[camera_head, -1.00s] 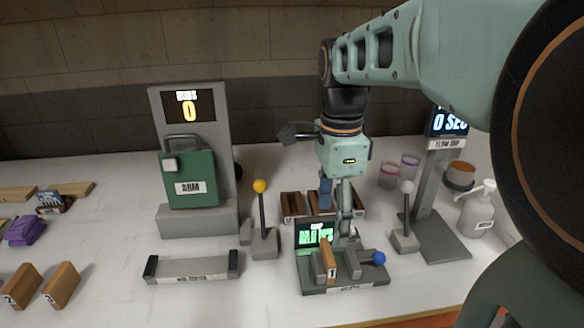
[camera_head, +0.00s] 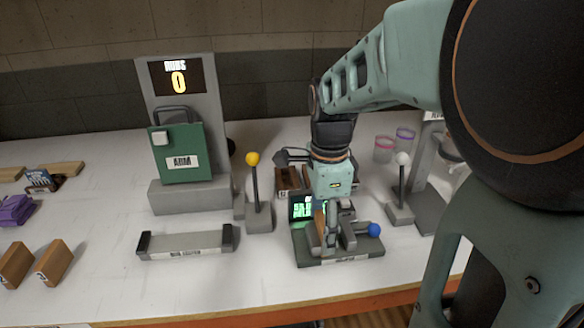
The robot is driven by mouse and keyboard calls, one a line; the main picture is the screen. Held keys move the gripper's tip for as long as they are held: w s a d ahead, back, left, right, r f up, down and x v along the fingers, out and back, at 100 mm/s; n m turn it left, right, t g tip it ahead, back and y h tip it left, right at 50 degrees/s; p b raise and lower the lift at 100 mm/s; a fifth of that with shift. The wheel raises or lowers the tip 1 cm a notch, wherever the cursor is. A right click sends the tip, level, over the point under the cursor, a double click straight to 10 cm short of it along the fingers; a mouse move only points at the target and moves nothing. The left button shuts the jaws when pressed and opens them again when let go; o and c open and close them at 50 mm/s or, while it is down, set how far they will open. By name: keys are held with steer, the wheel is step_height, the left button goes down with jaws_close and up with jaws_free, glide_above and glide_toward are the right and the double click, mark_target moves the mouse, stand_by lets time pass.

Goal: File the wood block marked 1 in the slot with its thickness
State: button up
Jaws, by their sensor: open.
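The wood block marked 1 (camera_head: 318,228) stands upright in the grey gauge device (camera_head: 345,259) with a green-lit screen (camera_head: 301,207) and a blue-knobbed lever (camera_head: 374,230). Its number is not readable now, as my gripper (camera_head: 329,246) hangs in front of it. My gripper points down and is open, with its fingers at the block; I cannot tell whether they touch it. A brown slotted rack (camera_head: 288,179) stands behind the device, mostly hidden by my gripper, so its slots and labels cannot be read.
Two wood blocks (camera_head: 53,263) stand at the front left. A low grey holder (camera_head: 185,244) lies left of the device. A yellow-knobbed lever (camera_head: 253,160) and a white-knobbed lever (camera_head: 402,160) flank it. The table's front edge is close.

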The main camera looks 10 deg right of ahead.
steer(key=c, duration=1)
